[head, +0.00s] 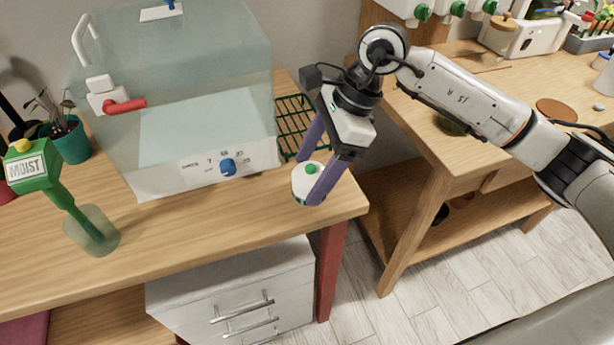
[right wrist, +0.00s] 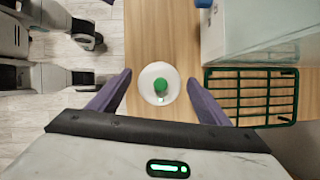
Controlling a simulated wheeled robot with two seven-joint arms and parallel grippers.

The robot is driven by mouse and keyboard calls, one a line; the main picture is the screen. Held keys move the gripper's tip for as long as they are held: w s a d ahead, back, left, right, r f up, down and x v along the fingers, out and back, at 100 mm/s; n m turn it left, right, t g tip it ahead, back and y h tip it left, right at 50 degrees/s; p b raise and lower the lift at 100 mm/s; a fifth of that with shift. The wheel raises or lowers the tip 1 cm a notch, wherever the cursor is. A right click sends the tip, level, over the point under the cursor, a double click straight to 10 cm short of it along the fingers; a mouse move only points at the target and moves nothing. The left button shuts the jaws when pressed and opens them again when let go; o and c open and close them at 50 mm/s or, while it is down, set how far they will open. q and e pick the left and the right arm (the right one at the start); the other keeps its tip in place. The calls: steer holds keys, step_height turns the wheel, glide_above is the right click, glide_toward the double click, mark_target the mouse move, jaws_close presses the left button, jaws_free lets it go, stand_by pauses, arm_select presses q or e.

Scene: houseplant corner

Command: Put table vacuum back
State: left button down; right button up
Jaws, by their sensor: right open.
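The table vacuum (head: 301,187), a small round white device with a green knob on top, stands on the wooden table near its right end. It also shows in the right wrist view (right wrist: 150,84), a white disc between the purple fingers. My right gripper (head: 308,181) is open, its fingers reaching down on either side of the vacuum. In the right wrist view a gap shows between the vacuum and each finger. One finger hides part of the vacuum in the head view. My left gripper is not in view.
A green wire rack (head: 292,120) lies just behind the vacuum, beside a large clear-walled cabinet (head: 190,130). A green moisture meter (head: 70,205) stands in a glass at left. The table's front edge is close. A second wooden table (head: 480,120) stands right, across a gap.

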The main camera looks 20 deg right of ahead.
steer(key=v, duration=0.9)
steer(key=shift+r+b, duration=0.25)
steer(key=shift+b, duration=0.2)
steer(key=shift+d, duration=0.1)
stand_by(1.1)
